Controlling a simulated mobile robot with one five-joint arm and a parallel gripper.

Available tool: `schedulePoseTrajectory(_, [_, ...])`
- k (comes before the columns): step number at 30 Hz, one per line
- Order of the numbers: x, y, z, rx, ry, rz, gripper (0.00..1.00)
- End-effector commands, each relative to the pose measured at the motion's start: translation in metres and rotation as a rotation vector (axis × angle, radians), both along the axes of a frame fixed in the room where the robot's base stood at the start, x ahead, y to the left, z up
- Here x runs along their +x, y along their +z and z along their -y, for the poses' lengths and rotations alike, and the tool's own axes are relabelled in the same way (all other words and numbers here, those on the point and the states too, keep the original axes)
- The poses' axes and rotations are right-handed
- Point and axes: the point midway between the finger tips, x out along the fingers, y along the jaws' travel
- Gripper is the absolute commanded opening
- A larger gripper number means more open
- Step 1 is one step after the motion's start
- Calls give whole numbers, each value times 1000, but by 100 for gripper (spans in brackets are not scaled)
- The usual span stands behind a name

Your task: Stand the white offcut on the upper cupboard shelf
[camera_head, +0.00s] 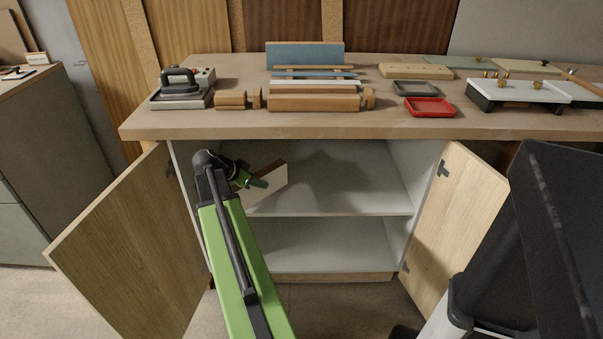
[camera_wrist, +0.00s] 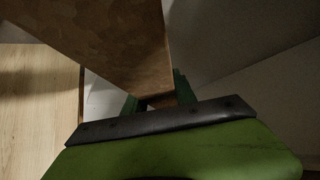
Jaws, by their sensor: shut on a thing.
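The white offcut (camera_head: 272,192) is a small board with a white face and a brown edge, tilted in the upper left of the open cupboard. My gripper (camera_head: 258,184) is shut on it. In the wrist view the offcut (camera_wrist: 105,45) shows a large brown face running away from between the green fingertips of my gripper (camera_wrist: 157,97). The upper cupboard shelf (camera_head: 340,202) is white and bare to the right of the offcut. I cannot tell whether the offcut's lower edge touches the shelf; my arm hides part of that area.
The cupboard's left door (camera_head: 115,245) and right door (camera_head: 450,225) stand open on both sides. The worktop (camera_head: 230,125) overhangs above, holding a clothes-iron-like tool (camera_head: 182,90), wood blocks and a red tray (camera_head: 430,107). The lower compartment (camera_head: 320,245) looks empty.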

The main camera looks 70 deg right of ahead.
Motion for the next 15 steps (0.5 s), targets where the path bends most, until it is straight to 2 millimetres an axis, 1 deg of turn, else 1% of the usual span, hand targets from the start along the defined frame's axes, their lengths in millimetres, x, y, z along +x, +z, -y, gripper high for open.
schedulePoseTrajectory(2, [3, -1, 0, -2, 7, -1, 0])
schedulePoseTrajectory(5, [0, 0, 2, -2, 4, -1, 0])
schedulePoseTrajectory(7, [-4, 0, 11, -2, -1, -1, 0])
schedulePoseTrajectory(10, [-16, 0, 34, -1, -8, 0, 0])
schedulePoseTrajectory(15, [-38, 0, 83, -2, -13, -1, 0])
